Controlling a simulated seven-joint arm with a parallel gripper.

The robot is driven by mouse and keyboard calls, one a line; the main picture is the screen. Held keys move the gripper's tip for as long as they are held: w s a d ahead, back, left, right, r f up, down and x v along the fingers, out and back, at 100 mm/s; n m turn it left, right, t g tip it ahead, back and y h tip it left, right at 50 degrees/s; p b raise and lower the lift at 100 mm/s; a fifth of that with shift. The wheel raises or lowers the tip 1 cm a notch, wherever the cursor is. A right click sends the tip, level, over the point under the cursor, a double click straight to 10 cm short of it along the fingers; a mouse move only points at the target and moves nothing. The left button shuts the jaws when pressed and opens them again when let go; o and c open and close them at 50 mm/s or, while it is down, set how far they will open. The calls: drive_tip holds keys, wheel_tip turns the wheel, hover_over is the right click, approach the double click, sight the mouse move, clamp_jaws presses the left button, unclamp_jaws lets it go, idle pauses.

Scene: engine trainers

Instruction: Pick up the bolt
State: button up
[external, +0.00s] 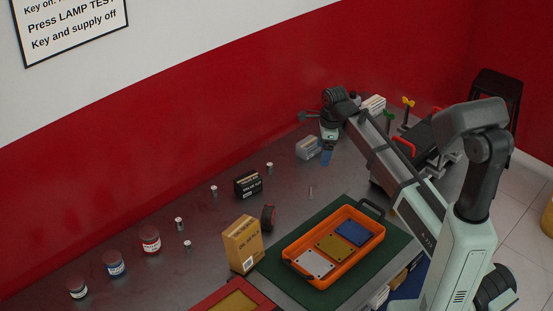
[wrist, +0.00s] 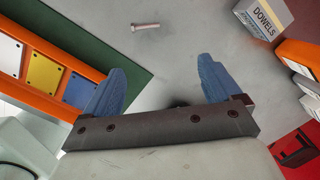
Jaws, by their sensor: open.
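The bolt (wrist: 145,26) is a small, pale pinkish-metal pin with a head at one end. It lies on its side on the grey bench (wrist: 178,50) at the top of the wrist view, beyond my fingertips and apart from them. In the external view a small thin piece that looks like the bolt (external: 310,191) is on the bench left of the orange tray. My gripper (wrist: 160,70) is open, with two blue fingers wide apart and nothing between them. In the external view my gripper (external: 327,156) is over the back of the bench, beside a grey box; its fingers are small there.
An orange tray (external: 288,266) with white, yellow and blue plates sits on a green mat (external: 340,296). A black box (external: 248,184), a yellow box (external: 243,244), several jars and small cylinders stand left. Bench around the bolt is clear.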

drive_tip(key=s+a+f, duration=0.1)
drive_tip(key=s, duration=0.1)
hover_over(311, 191)
drive_tip(key=d, duration=0.1)
drive_tip(key=shift+m+g, duration=0.3)
wheel_tip(311, 191, down, 8)
drive_tip(key=shift+d+f, duration=0.15)
drive_tip(key=shift+f, duration=0.05)
drive_tip(key=shift+s+a+f, duration=0.1)
drive_tip(key=shift+a+f, duration=0.05)
drive_tip(key=shift+f, duration=0.7)
drive_tip(key=shift+w+a+f, duration=0.1)
drive_tip(key=shift+a+f, duration=0.1)
drive_tip(key=shift+f, duration=0.7)
drive_tip(key=shift+s+a+f, duration=0.1)
drive_tip(key=shift+a+f, duration=0.05)
drive_tip(key=shift+f, duration=0.7)
drive_tip(key=c, duration=1.1)
drive_tip(key=shift+r, duration=0.1)
drive_tip(key=shift+c, duration=0.2)
